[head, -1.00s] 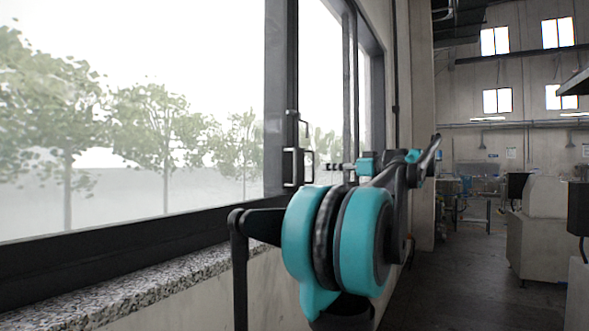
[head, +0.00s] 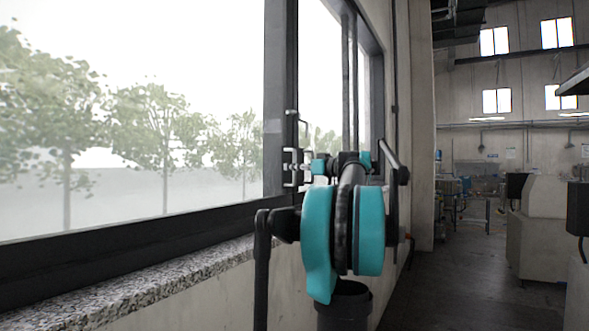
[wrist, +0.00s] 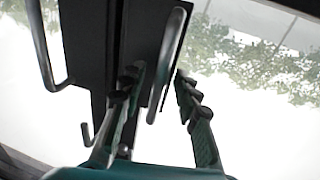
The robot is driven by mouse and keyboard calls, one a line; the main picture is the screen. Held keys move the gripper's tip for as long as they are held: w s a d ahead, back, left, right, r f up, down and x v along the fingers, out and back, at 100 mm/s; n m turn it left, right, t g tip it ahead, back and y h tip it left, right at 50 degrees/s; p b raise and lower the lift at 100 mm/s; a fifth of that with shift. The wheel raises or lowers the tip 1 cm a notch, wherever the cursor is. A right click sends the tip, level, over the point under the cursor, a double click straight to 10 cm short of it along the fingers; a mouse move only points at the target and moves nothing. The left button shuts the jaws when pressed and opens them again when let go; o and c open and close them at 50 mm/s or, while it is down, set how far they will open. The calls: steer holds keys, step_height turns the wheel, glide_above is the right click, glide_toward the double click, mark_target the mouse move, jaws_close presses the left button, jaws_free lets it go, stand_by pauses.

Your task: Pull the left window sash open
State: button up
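The left window sash (head: 276,95) is a large pane in a dark frame on the left of the head view. A pale bow handle (head: 287,170) stands on its right stile. My gripper (head: 302,166) is at this handle, partly covering it. In the wrist view, which looks upside down, my gripper (wrist: 160,92) is open, with one finger on each side of a metal bow handle (wrist: 170,60). Whether the fingers touch it is unclear. A second bow handle (wrist: 46,50) stands to the left, outside the fingers.
A small hooked metal part (wrist: 88,131) sits near the left finger in the wrist view. A speckled stone sill (head: 150,285) runs below the window. Clear dark floor (head: 455,275) and grey machines (head: 540,235) lie to the right.

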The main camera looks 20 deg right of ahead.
steer(key=shift+w, duration=0.1)
steer(key=shift+c, duration=0.3)
jaws_close()
